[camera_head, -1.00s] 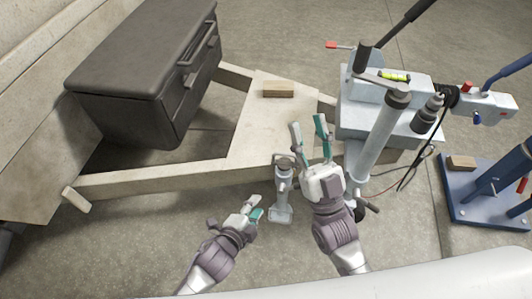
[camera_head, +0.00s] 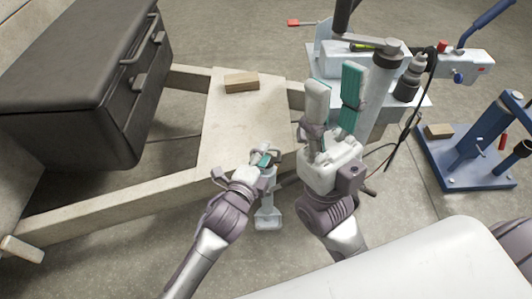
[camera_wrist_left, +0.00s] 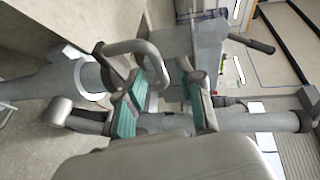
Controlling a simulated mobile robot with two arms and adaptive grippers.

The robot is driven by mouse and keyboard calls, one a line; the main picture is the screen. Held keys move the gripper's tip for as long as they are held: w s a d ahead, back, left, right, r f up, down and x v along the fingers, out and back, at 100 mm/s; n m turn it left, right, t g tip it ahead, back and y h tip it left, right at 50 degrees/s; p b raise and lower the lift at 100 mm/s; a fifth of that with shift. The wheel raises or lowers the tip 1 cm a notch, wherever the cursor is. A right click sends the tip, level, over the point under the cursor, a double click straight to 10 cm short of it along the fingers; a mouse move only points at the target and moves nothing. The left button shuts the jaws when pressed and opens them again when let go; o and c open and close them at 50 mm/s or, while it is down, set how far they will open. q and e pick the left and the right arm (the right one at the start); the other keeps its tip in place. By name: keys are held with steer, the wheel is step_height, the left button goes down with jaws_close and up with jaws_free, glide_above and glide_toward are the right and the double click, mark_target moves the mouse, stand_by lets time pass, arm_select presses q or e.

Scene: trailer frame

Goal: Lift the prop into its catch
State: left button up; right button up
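The prop (camera_head: 268,210) is a short light-grey metal post with a flat foot, upright beside the trailer frame's near beam. My left gripper (camera_head: 259,160) is at its top, partly overlapping it in the head view. In the left wrist view, the left gripper's teal-padded fingers (camera_wrist_left: 165,105) are apart. A grey loop handle (camera_wrist_left: 137,50) reaches between them; contact with the pads is unclear. The prop's tube and a pale ring (camera_wrist_left: 90,76) are left of the fingers. My right gripper (camera_head: 335,92) is open and empty in front of the jack column. I cannot make out the catch.
The trailer frame (camera_head: 110,208) carries a dark chest (camera_head: 75,85) and a wooden block (camera_head: 241,82). A grey winch-and-jack assembly (camera_head: 385,85) stands right of the frame. A blue stand (camera_head: 465,165) is further right. Floor is clear at front left.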

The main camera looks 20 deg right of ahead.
arm_select(q)
steer(key=shift+b+x, duration=0.35)
steer(key=shift+x, duration=1)
jaws_close()
